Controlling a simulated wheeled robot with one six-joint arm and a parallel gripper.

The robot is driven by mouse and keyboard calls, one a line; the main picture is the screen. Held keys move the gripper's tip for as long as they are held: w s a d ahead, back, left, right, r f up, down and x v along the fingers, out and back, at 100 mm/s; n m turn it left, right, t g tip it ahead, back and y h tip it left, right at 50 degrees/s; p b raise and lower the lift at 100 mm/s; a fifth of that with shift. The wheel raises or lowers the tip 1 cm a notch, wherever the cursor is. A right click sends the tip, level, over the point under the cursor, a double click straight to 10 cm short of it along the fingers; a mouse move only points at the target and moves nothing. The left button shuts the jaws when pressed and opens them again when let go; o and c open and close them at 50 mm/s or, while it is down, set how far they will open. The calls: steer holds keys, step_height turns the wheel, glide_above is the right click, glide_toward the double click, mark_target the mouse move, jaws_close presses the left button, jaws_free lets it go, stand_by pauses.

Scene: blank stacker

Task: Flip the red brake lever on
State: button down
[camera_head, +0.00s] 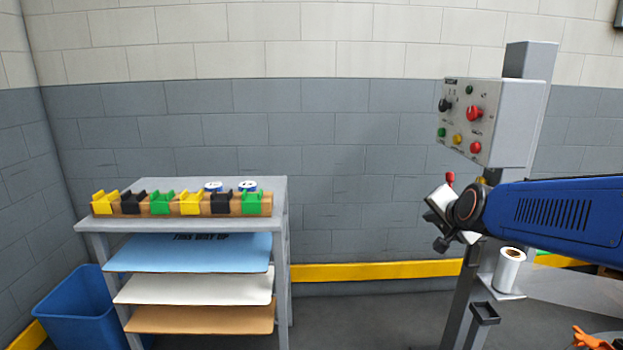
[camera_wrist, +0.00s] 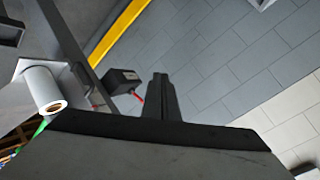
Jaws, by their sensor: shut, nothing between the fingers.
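The brake lever shows as a small red knob (camera_head: 450,178) standing up beside the post, just above my gripper in the head view. In the wrist view a thin red lever (camera_wrist: 138,98) sticks out from a black box (camera_wrist: 122,80). It is just left of my gripper (camera_wrist: 159,77), partly beside the fingers. My gripper is shut and empty, its dark fingers together. I cannot tell whether the fingers touch the lever.
A grey control panel (camera_head: 485,120) with several coloured buttons and knobs hangs on the post above my arm. A white roll (camera_head: 509,268) stands on a small shelf below my arm. At left are a grey rack (camera_head: 284,215) with coloured boards and a blue bin (camera_head: 85,310).

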steer(key=s+a+f+n+g, duration=0.1)
steer(key=s+f+n+g, duration=0.2)
steer(key=s, duration=1.3)
steer(key=s+a+f+n+g, duration=0.1)
steer(key=s+f+n+g, duration=0.3)
steer(key=s, duration=1.2)
step_height(320, 180, down, 5)
steer(key=n, duration=0.3)
steer(key=shift+r, duration=0.2)
